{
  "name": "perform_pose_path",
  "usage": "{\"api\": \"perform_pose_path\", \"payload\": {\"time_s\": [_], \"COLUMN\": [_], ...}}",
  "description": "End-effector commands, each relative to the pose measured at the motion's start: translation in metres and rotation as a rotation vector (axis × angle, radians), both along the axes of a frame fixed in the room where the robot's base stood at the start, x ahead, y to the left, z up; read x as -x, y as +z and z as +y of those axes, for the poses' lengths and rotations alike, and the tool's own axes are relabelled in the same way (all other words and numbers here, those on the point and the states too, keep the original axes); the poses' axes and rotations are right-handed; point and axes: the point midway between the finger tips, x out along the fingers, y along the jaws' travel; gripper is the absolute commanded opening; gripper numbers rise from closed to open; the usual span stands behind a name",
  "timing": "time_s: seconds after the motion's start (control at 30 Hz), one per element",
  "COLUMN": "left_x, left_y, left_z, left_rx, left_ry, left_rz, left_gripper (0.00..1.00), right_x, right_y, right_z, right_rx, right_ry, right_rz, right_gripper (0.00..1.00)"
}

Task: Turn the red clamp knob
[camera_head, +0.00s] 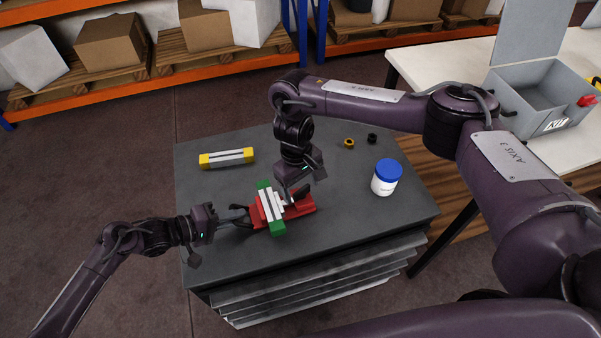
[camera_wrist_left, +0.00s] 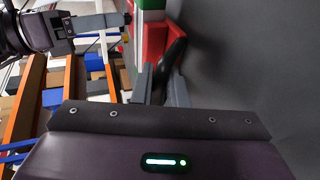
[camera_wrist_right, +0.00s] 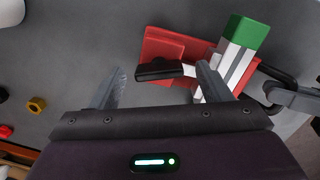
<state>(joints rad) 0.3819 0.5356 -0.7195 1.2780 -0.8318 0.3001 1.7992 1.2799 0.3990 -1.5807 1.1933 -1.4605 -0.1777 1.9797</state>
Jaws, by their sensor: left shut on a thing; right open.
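The red clamp (camera_head: 302,207) lies on the dark grid table, with a green-and-white block (camera_head: 277,226) set across it. A black handle bar (camera_wrist_right: 158,72) on a pale shaft shows at the clamp's end in the right wrist view. My right gripper (camera_head: 294,197) is open above that end. Its fingers (camera_wrist_right: 162,68) appear on either side of the bar, not closed on it; the depth gap is unclear. My left gripper (camera_head: 243,217) is shut on the clamp's black looped handle (camera_wrist_right: 272,88) at the opposite end. In the left wrist view, its fingers (camera_wrist_left: 160,85) partly hide the grip.
A yellow-ended block (camera_head: 227,158) lies at the table's back left. A white jar with a blue lid (camera_head: 387,178) stands to the right. A yellow nut (camera_head: 349,143) and a black nut (camera_head: 372,138) lie behind. A grey toolbox (camera_head: 540,95) sits on the white side table.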

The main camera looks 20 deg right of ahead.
Motion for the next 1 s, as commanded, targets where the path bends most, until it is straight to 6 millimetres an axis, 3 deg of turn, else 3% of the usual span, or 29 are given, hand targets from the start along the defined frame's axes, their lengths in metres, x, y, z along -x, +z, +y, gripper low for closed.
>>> {"api": "perform_pose_path", "payload": {"time_s": [0.4, 0.6, 1.0], "left_x": [0.003, 0.003, 0.004], "left_y": [-0.004, -0.004, -0.005], "left_z": [0.001, 0.000, 0.000], "left_rx": [-0.005, -0.006, -0.006], "left_ry": [-0.002, -0.003, -0.004], "left_rz": [0.010, 0.011, 0.013], "left_gripper": [0.00, 0.00, 0.00], "right_x": [-0.008, -0.010, -0.009], "right_y": [0.077, 0.104, 0.113], "right_z": [0.003, 0.005, 0.005], "right_rx": [0.003, 0.003, 0.003], "right_ry": [0.003, 0.001, -0.001], "right_rz": [-0.007, -0.002, 0.001], "right_gripper": [0.71, 0.71, 0.71]}}
